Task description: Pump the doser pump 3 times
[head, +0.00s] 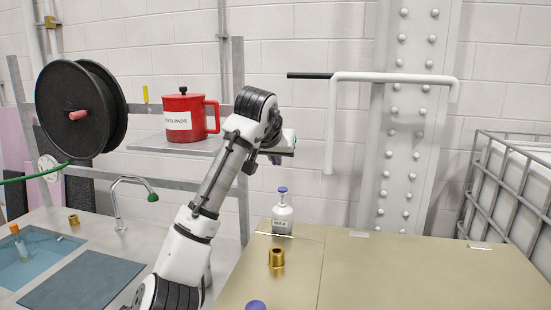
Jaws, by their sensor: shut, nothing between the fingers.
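A white bottle with a blue top (282,218), which looks like the doser pump, stands upright near the back left of the tan tabletop (400,275). It has a label on its front. My gripper (277,158) is above the bottle and slightly left of it in the head view. It is shut and empty, with a clear gap down to the blue top. The arm and wrist partly hide the fingers. Another blue round top (256,305) shows at the bottom edge; what is under it is cut off.
A brass fitting (277,257) stands in front of the bottle. A red canister (190,114) sits on a shelf behind my arm. A white pipe handle (395,78) juts from the wall. A sink with a tap (130,182) is at left. The tabletop's right side is clear.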

